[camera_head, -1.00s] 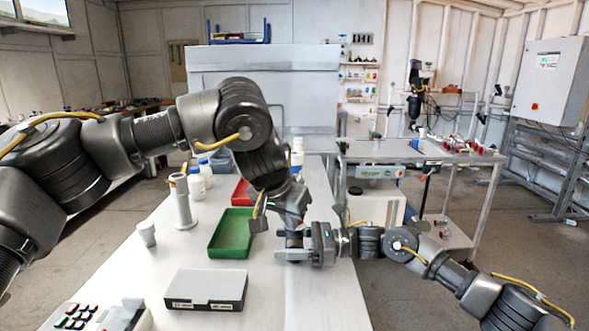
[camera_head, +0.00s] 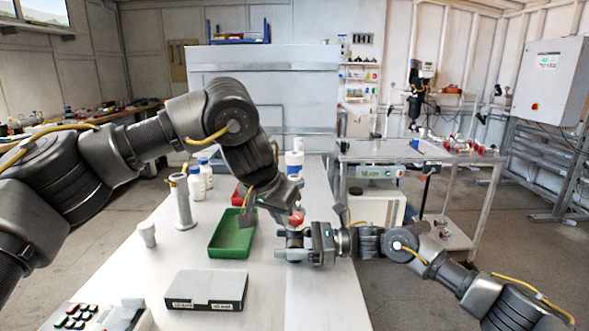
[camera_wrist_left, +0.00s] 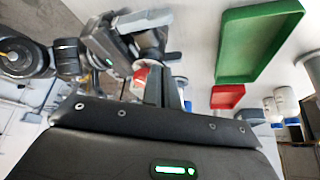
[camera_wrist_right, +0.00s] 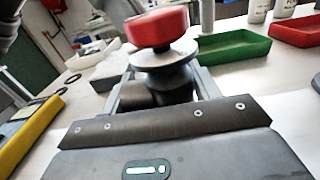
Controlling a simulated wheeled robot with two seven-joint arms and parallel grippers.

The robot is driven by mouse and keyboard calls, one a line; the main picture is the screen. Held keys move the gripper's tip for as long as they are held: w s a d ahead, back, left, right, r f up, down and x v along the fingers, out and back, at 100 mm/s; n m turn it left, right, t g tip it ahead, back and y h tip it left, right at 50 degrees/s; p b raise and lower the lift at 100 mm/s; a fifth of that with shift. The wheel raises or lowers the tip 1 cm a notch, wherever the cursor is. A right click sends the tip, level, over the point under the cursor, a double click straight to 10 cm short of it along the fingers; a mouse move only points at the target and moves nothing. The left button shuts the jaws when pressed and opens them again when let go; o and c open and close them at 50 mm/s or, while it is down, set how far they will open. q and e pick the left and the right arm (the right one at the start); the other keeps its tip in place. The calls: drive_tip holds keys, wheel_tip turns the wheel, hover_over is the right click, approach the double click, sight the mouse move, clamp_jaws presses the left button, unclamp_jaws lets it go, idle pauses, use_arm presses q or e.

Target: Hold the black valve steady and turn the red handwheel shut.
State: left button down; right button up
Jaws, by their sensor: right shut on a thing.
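The red handwheel (camera_head: 297,217) sits on top of the black valve (camera_wrist_right: 165,78), near the table's right edge. In the right wrist view the red handwheel (camera_wrist_right: 157,27) is fully clear, with no finger on it. My right gripper (camera_head: 292,243) is shut on the black valve's body, below the handwheel, with one finger on each side. My left gripper (camera_wrist_left: 164,72) has its fingers close together, looking shut with nothing between them. It is just beside the handwheel (camera_wrist_left: 139,79), which is partly hidden behind the fingers in the left wrist view.
A green tray (camera_head: 232,252), a red tray behind it and white bottles (camera_head: 196,184) stand left of the valve. A grey box (camera_head: 206,303) lies in front. A blue-and-white bottle (camera_head: 294,164) stands behind my left wrist.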

use_arm(q)
drive_tip(key=shift+a, duration=0.15)
idle(0.4)
drive_tip(key=shift+s+a, duration=0.1)
drive_tip(key=shift+s, duration=0.1)
wheel_tip(320, 180, up, 6)
idle(0.5)
drive_tip(key=shift+w+f+m+g+h, duration=0.1)
drive_tip(key=shift+f+m+g+h, duration=0.4)
drive_tip(key=shift+f+m, duration=1)
drive_tip(key=shift+f+m+g+h, duration=0.5)
drive_tip(key=shift+f+m, duration=1)
drive_tip(key=shift+w+d, duration=0.2)
drive_tip(key=shift+w, duration=0.1)
